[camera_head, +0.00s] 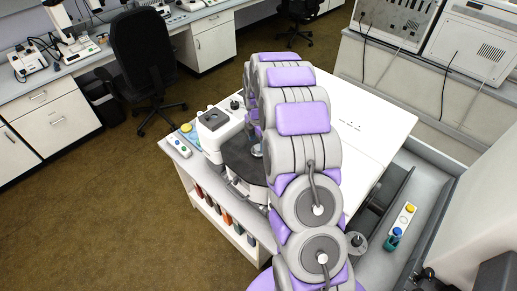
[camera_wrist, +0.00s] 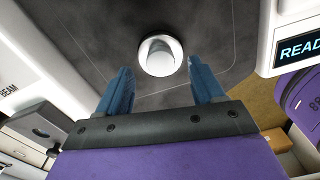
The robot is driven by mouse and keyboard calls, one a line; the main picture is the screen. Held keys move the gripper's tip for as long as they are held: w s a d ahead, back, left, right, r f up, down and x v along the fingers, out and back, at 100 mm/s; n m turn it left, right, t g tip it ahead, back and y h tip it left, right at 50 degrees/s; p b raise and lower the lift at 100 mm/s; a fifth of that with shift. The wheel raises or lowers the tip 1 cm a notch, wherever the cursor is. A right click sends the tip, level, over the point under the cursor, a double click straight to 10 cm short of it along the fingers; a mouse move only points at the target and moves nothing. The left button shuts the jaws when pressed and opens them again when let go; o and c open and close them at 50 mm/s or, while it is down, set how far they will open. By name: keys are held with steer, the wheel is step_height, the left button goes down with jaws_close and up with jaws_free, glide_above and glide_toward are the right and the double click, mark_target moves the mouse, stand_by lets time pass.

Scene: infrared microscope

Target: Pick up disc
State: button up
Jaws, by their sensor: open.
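My gripper (camera_wrist: 159,76) has two blue fingers, spread apart and empty. The fingertips point toward the disc, one to its lower left and one to its lower right, with the disc centred between and just beyond them. I cannot tell the height of the fingers above the stage. In the head view my arm hides most of the gripper, and I cannot make out the disc there.
The white microscope body (camera_head: 214,127) stands left of my arm beside the dark stage (camera_head: 243,160). A lit display (camera_wrist: 298,49) is at the right in the wrist view. A white block with yellow and blue items (camera_head: 403,220) lies on the right. The white tabletop (camera_head: 365,120) is largely clear.

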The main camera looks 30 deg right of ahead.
step_height(320, 180, down, 2)
steer(key=shift+f, duration=0.1)
steer(key=shift+c, duration=0.4)
steer(key=c, duration=1)
